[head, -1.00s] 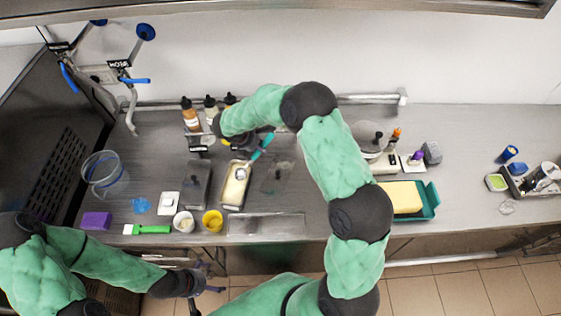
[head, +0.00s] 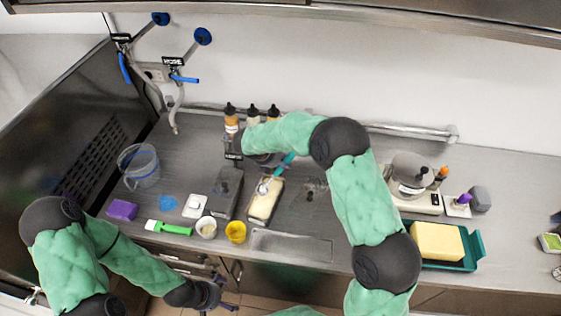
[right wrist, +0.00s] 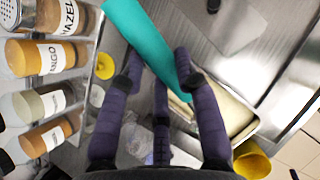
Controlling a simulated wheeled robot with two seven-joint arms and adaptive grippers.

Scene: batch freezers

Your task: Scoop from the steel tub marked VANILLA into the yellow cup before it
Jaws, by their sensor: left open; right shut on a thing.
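A steel tub (head: 262,213) with pale cream contents stands mid-counter; I cannot read its marking. The yellow cup (head: 235,233) stands just before it, slightly left. It also shows in the right wrist view (right wrist: 250,161). My right gripper (right wrist: 158,66) is shut on the teal handle (right wrist: 145,35) of a scoop, also seen in the head view (head: 287,162). The scoop's head (head: 263,187) is over or in the far part of the tub; its depth is unclear. My right fingers are mostly hidden by the arm in the head view. My left gripper (head: 222,292) is open and empty, at the counter's front edge.
A dark-topped tub (head: 226,190) stands left of the cream one, and several sauce bottles (head: 232,120) behind. A white cup (head: 206,227), a green-handled tool (head: 168,229) and a purple block (head: 122,210) lie left. A teal tray (head: 474,250) stands right.

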